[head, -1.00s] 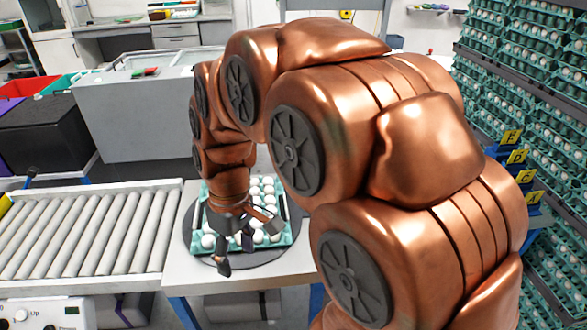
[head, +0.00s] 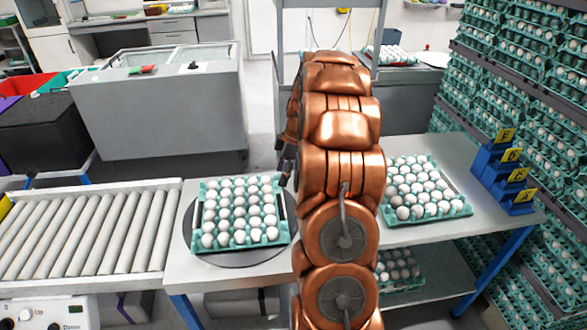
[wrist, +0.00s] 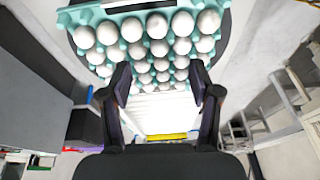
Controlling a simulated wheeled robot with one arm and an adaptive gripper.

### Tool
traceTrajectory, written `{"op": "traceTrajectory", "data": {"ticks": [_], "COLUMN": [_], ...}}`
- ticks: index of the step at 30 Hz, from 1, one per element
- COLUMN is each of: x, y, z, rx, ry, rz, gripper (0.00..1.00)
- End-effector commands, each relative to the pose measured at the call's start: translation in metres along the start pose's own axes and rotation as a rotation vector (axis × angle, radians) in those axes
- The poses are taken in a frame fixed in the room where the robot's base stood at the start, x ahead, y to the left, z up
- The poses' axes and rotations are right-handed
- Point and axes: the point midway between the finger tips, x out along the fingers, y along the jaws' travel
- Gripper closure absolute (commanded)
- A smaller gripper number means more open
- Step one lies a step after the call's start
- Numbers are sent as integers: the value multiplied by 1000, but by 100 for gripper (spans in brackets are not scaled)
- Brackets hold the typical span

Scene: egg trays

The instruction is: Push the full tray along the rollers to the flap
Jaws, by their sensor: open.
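A teal tray (head: 240,247) filled with white eggs sits on a dark round turntable (head: 190,222) at the left end of the table. In the wrist view the tray (wrist: 70,17) fills the top. The roller conveyor (head: 85,235) lies to its left in the head view; its rollers (wrist: 165,115) show beyond the tray in the wrist view. My gripper (wrist: 160,82) is open and empty, its fingertips apart. In the head view it is partly hidden by my arm, near the tray's back right corner; contact cannot be told. A yellow piece (head: 5,205) stands at the far left edge.
Another egg tray (head: 462,212) lies on the table at right, beside blue holders (head: 505,180) with yellow letter cards. Stacked egg trays (head: 535,50) line the right side. A control box (head: 45,315) sits before the conveyor. The visible rollers are clear.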

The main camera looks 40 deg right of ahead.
Motion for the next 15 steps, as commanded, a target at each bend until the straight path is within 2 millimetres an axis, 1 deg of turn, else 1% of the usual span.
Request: {"op": "traceTrajectory", "data": {"ticks": [1,3,6,11,15], "x": [2,3,5,9,18], "y": [9,17,23,26,27], "z": [11,21,31,35,37], "rx": [-11,-33,-51,-61,-61], "ry": [4,9,12,14,14], "rz": [7,17,23,26,26], "gripper": [38,38,38,38,38]}}
